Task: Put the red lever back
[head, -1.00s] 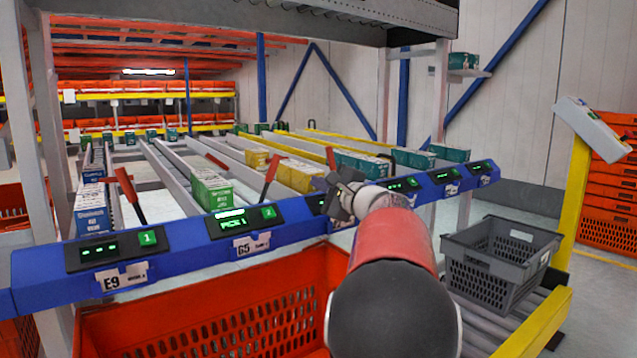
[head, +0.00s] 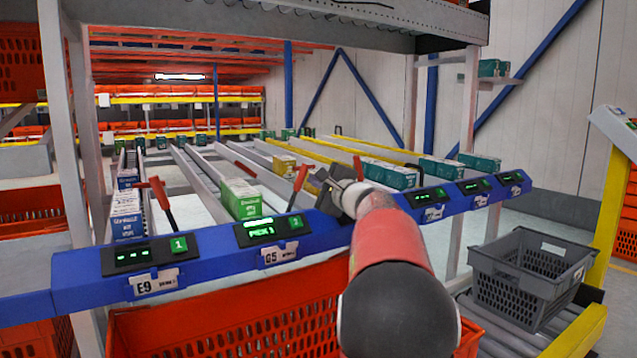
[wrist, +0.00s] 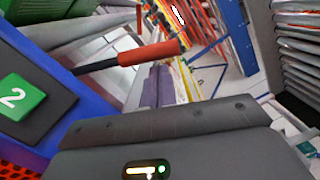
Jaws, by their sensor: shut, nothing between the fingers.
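Several red-handled levers stand along the blue rail. The lever by display 2 (head: 300,178) tilts a little to the right at its top. In the wrist view its red handle (wrist: 148,53) lies across the picture near the fingers, beside the green 2 label (wrist: 22,97). Another lever by display 1 (head: 160,196) leans left at its top, and one more (head: 358,166) shows behind my gripper. My gripper (head: 327,185) is shut and empty, just right of the lever by display 2. Contact with that lever cannot be told. The gripper's dark body fills the bottom of the wrist view.
The blue rail (head: 215,252) carries displays and labels E9 and G5. Cartons sit in the lanes behind, including green ones (head: 240,199). An orange tote (head: 230,320) is below the rail. A grey crate (head: 528,275) stands on rollers at right.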

